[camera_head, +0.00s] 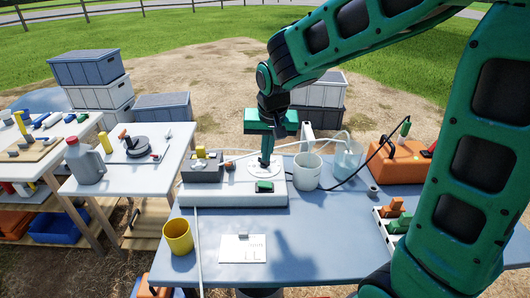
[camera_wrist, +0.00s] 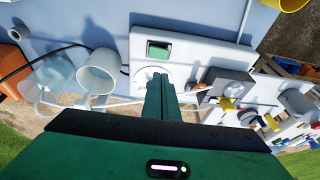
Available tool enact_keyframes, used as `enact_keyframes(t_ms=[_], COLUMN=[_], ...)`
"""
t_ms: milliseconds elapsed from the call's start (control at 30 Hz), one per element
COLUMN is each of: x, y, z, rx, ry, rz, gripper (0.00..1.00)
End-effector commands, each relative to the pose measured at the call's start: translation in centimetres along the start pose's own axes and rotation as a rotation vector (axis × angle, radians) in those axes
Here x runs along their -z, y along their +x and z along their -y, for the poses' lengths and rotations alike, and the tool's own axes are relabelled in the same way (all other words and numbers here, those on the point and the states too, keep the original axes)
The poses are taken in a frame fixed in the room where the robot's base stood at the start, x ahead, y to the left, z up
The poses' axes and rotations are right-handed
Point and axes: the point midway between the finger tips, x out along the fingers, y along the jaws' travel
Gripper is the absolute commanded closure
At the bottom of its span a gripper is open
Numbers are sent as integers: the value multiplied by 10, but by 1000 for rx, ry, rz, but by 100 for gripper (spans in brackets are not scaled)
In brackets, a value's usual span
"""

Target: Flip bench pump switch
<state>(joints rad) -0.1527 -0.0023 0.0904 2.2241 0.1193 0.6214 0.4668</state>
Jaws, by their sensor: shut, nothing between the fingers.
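The bench pump (camera_head: 228,192) is a long white housing on the blue-grey table. A green rocker switch (camera_head: 264,187) in a dark frame sits on its top near the front edge. The switch also shows in the wrist view (camera_wrist: 158,49), just beyond my fingertips. My gripper (camera_head: 265,165) points down, shut and empty, over the round white plate (camera_head: 258,174) behind the switch. In the wrist view the shut fingers (camera_wrist: 161,78) cover part of that plate. They look apart from the switch; whether they touch the plate I cannot tell.
A grey block (camera_head: 203,171) with a yellow top piece sits at the pump's left end. A white beaker (camera_head: 307,172) and a clear jug (camera_head: 348,158) stand close on the right, with tubing nearby. A yellow cup (camera_head: 178,236) and a white card (camera_head: 242,249) are in front.

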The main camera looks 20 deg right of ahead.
Motion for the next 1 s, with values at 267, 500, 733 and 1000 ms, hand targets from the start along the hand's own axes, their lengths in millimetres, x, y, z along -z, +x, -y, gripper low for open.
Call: enact_keyframes(t_ms=[267, 500, 733, 1000], x=[-1, -7, -11, -11], y=[54, 89, 103, 104], z=[-1, 3, 5, 5], rx=[-3, -1, 0, 0], ry=[1, -1, -1, 0], rz=[5, 2, 1, 0], gripper=[100, 100, 100, 100])
